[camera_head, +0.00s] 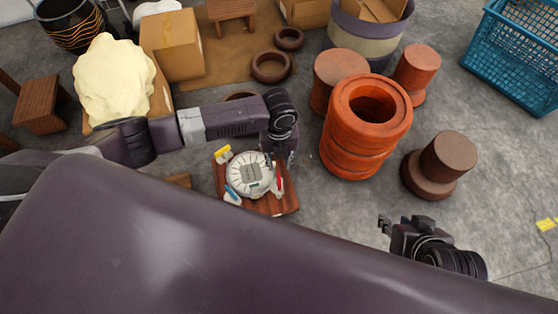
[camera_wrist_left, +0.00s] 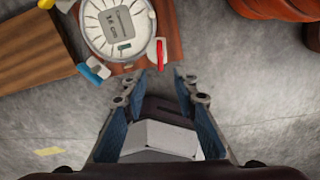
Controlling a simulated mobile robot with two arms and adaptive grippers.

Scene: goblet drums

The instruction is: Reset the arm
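My left arm reaches in from the left in the head view, and its gripper (camera_head: 277,172) hangs at the right side of a round white dial device (camera_head: 250,174). In the left wrist view the two fingers of this gripper (camera_wrist_left: 160,84) stand apart with nothing between them. The dial device (camera_wrist_left: 117,27) lies ahead of the fingertips there, with a red part at its side. My right gripper (camera_head: 384,226) is at the lower right of the head view, above bare floor. It is too small to tell whether its fingers are apart.
The dial device sits on a small wooden stand (camera_head: 285,203). A large orange clay pot (camera_head: 345,150) stands to its right, and a brown drum-like piece (camera_head: 430,180) beyond. A blue crate (camera_head: 515,55) is at upper right. A cream lump (camera_head: 113,80) and cardboard box (camera_head: 172,45) stand left.

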